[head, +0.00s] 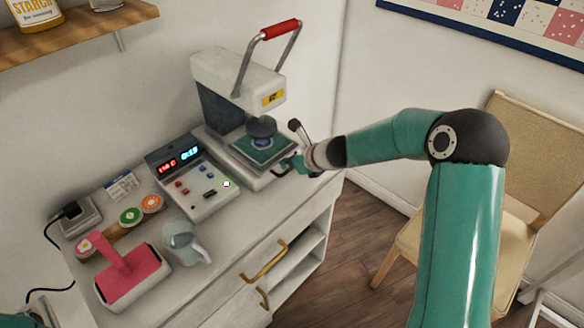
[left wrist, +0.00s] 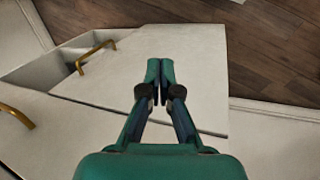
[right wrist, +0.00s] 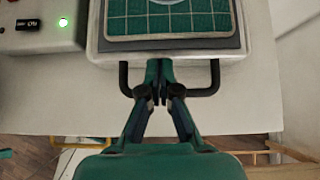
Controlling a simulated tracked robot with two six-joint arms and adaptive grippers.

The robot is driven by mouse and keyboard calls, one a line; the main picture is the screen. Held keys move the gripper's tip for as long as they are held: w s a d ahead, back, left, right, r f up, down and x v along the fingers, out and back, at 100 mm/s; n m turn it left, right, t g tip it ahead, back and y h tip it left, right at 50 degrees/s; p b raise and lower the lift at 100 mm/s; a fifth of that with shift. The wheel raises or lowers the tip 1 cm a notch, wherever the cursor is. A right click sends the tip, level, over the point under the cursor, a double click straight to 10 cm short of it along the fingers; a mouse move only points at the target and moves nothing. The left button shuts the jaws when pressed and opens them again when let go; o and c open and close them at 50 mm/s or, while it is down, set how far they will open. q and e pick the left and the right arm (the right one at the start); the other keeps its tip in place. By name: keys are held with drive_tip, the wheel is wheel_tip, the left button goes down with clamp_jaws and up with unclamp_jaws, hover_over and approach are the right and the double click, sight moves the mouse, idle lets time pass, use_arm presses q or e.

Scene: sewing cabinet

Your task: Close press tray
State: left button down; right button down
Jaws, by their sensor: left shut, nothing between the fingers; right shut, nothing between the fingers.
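The press (head: 235,80) is a white machine with a raised red handle (head: 281,29), standing at the back right of the cabinet top. Its tray (head: 238,157) carries a green gridded mat and lies under the round press head. In the right wrist view, the tray's front rim (right wrist: 100,58) and dark U-shaped handle (right wrist: 205,92) show. My right gripper (head: 294,164) is shut and empty; its fingertips (right wrist: 160,66) are at the tray's front, within the handle's span. Whether they touch cannot be told. My left gripper (left wrist: 160,65) is shut and empty, away from the press.
A control box (head: 193,180) with lit displays stands left of the press. A chair (head: 535,150) stands at the right. An open drawer (left wrist: 85,55) shows in the left wrist view.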

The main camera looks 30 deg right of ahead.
drive_tip(key=shift+w+d, duration=0.1)
drive_tip(key=shift+w, duration=0.15)
drive_tip(key=shift+w+r, duration=0.1)
drive_tip(key=shift+r, duration=0.15)
